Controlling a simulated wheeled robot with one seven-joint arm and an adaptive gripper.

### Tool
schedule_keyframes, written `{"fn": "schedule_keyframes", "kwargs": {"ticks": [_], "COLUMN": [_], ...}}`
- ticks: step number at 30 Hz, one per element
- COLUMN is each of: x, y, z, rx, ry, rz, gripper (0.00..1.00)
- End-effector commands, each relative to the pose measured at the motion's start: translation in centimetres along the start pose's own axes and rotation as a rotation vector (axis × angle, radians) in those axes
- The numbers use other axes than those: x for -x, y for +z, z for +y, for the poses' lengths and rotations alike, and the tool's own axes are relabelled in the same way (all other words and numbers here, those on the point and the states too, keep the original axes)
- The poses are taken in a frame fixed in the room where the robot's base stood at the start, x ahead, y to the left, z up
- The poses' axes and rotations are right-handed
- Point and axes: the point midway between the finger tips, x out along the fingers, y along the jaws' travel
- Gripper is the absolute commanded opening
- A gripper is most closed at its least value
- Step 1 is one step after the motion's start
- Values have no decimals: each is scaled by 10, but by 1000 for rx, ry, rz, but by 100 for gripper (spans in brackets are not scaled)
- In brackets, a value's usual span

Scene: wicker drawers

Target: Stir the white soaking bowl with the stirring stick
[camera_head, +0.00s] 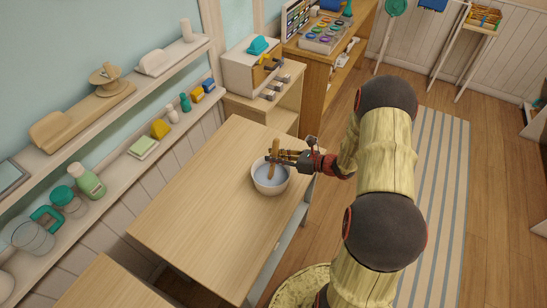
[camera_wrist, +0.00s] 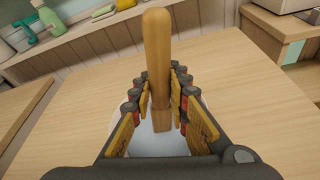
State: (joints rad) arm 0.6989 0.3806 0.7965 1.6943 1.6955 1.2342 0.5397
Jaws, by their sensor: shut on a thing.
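The white soaking bowl (camera_head: 270,183) stands on the light wooden table near its right edge, with pale bluish liquid inside. In the wrist view the bowl's liquid (camera_wrist: 160,143) shows below the fingers, and the rim is mostly hidden. The stirring stick (camera_head: 275,150) is brown wood and stands nearly upright, with its lower end over or in the bowl. It also shows in the wrist view (camera_wrist: 157,50). My gripper (camera_head: 275,157) is shut on the stick just above the bowl. Whether the stick's tip touches the bottom is hidden.
The table (camera_head: 200,185) is otherwise bare around the bowl. A wall shelf (camera_head: 140,140) with bottles, jars and small blocks runs along the left. A small cabinet (camera_head: 262,75) with drawers stands behind the table. A striped rug (camera_head: 445,190) lies on the floor at right.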

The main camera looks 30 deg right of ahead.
Motion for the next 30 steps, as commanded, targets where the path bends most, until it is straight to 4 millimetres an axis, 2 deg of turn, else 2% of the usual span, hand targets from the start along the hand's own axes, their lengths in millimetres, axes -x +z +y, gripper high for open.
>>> {"fn": "schedule_keyframes", "kwargs": {"ticks": [30], "x": [20], "y": [65], "z": [17], "rx": [0], "ry": [0], "rz": [0], "gripper": [0]}}
